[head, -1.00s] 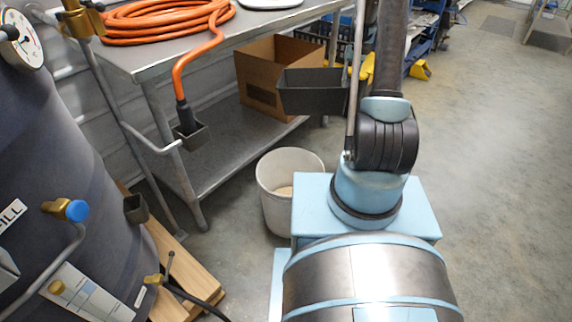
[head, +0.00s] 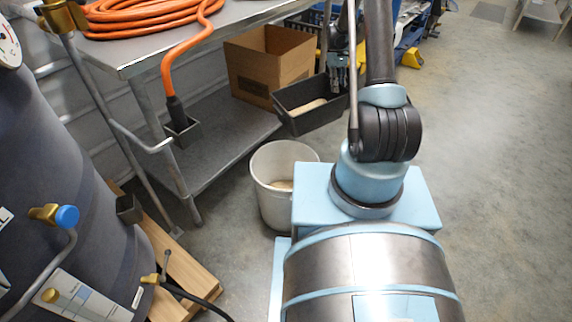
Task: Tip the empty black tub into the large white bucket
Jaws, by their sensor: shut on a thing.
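The black tub (head: 316,121) hangs in the air behind and above the white bucket, a little to its right. I see into it, and a pale beige patch or load (head: 306,107) lies inside, so it does not look empty. My gripper (head: 338,78) is shut on the tub's far right side, partly hidden by my arm. The large white bucket (head: 268,204) stands upright on the floor left of my base, with some pale material (head: 283,184) at its bottom. The tub and bucket are apart.
A cardboard box (head: 255,75) sits on the lower shelf of the metal table (head: 215,140), close behind the tub. An orange hose (head: 178,62) hangs from the table top. A dark tank (head: 70,190) and wooden pallet (head: 190,270) stand left.

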